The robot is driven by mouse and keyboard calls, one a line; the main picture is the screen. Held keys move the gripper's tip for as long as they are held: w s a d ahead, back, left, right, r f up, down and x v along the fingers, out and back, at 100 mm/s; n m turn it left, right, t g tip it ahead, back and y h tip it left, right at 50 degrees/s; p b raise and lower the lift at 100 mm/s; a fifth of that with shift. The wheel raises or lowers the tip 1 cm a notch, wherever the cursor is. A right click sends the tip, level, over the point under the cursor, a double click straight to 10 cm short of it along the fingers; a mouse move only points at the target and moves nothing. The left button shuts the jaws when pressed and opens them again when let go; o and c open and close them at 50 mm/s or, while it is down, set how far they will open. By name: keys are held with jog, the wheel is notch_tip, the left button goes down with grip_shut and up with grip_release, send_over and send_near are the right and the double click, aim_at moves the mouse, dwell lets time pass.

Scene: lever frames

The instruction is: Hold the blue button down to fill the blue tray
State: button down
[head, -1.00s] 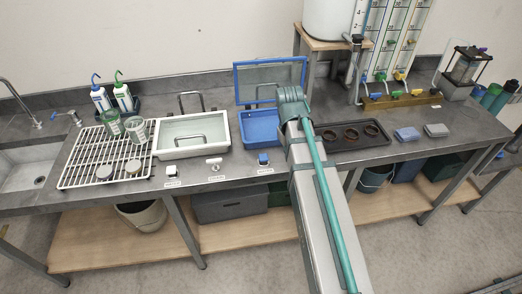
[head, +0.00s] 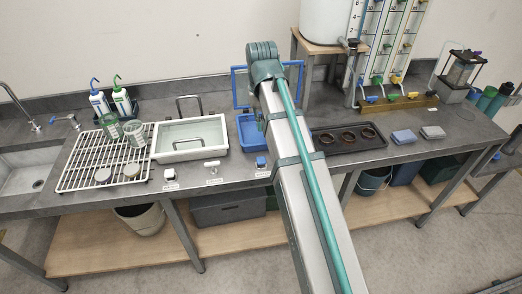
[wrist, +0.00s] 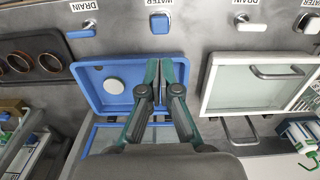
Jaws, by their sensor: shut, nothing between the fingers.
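The blue button (head: 261,161) sits on the bench front edge before the blue tray (head: 247,146); it also shows above the tray in the wrist view (wrist: 160,24), beside a WATER label. It appears unpressed, with nothing touching it. The blue tray (wrist: 120,101) has a pale round disc on its floor, and I see no clear water in it. My gripper (wrist: 159,64) is shut and empty, over the tray's right side in the wrist view, apart from the button. In the head view my arm hides part of the tray and most of the gripper.
A blue DRAIN handle (wrist: 82,33) sits left of the button in the wrist view. A white tray (head: 190,154) has its own white button (head: 169,174) and white handle (head: 212,165). A blue-framed screen (head: 239,85) stands behind the blue tray. A dark tray (head: 345,151) holds brown rings.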

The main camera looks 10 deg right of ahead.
aim_at(261, 160)
notch_tip(261, 160, down, 14)
jog(key=p, duration=0.3)
jog(key=shift+p, duration=0.35)
dwell(0.4)
